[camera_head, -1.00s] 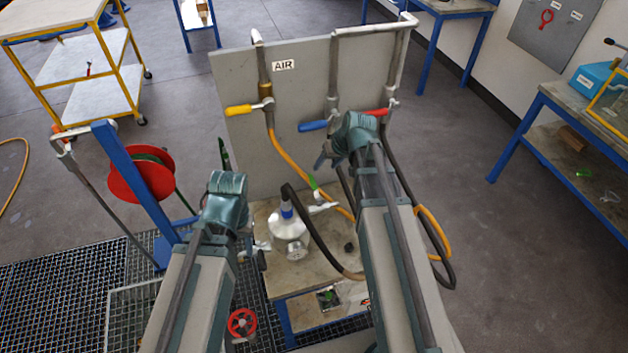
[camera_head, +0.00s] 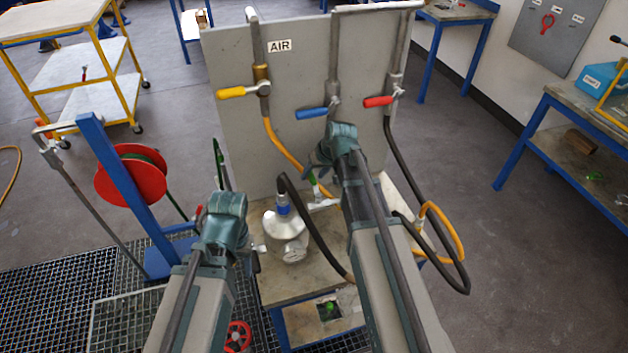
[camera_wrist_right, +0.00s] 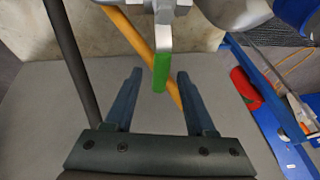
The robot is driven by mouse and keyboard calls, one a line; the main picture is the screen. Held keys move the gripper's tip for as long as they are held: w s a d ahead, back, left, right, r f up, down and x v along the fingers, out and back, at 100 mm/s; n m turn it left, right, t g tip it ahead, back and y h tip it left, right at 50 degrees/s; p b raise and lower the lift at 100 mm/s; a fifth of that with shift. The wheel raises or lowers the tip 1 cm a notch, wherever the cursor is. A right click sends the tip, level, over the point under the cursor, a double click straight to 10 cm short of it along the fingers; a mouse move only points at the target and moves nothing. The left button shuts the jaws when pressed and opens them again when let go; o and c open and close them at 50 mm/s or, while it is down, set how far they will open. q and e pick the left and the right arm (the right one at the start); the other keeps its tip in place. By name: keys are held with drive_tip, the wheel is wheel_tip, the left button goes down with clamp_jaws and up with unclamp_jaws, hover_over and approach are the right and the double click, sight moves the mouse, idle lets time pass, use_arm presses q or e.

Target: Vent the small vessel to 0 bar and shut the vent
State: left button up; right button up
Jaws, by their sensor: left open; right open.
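The small vessel (camera_head: 286,238) is a silvery round body with a blue collar on top and a round gauge-like face on its front. It stands on a worn bench top. A green lever (camera_wrist_right: 161,72) on a metal fitting shows in the right wrist view, between the fingers of my right gripper (camera_wrist_right: 158,98). The fingers are apart, and I see no grip on the lever. In the head view my right gripper (camera_head: 314,170) is above and right of the vessel, partly hidden by its wrist. My left gripper (camera_head: 250,258) is beside the vessel's left side, its jaws hard to make out.
A grey panel marked AIR (camera_head: 279,46) stands behind, with yellow (camera_head: 231,92), blue (camera_head: 312,113) and red (camera_head: 378,101) valve handles. A black hose (camera_head: 318,232) arches near the vessel, and an orange hose (camera_head: 283,148) hangs behind. A red reel (camera_head: 131,182) stands at left.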

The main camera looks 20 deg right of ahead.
clamp_jaws()
idle(0.3)
idle(1.2)
